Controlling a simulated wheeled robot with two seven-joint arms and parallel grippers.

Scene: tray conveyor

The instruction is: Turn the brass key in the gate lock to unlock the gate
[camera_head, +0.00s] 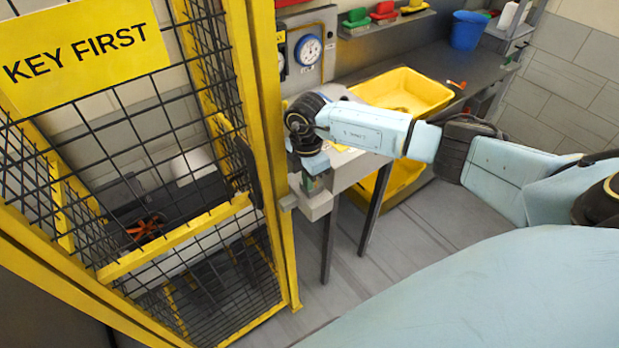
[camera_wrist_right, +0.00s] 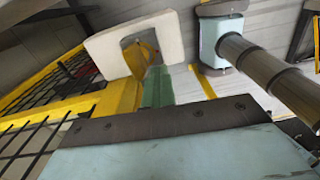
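The yellow mesh gate (camera_head: 262,130) stands at the left in the head view, with a "KEY FIRST" sign on it. The pale lock box (camera_head: 317,205) is beside the gate's post. In the right wrist view the lock box (camera_wrist_right: 105,48) has a dark plate, and a small part of the brass key (camera_wrist_right: 152,47) shows there. My right gripper (camera_head: 313,184) points down at the lock box. In the right wrist view its green fingers (camera_wrist_right: 157,90) are together at the key, which they mostly hide. The key's turn angle cannot be told. My left gripper is not in view.
A yellow bin (camera_head: 405,88) stands behind my right forearm by the dark counter (camera_head: 400,52). A blue bucket (camera_head: 467,30) stands on the counter. A round gauge (camera_head: 308,50) is on the panel behind. Grey floor is open right of the gate.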

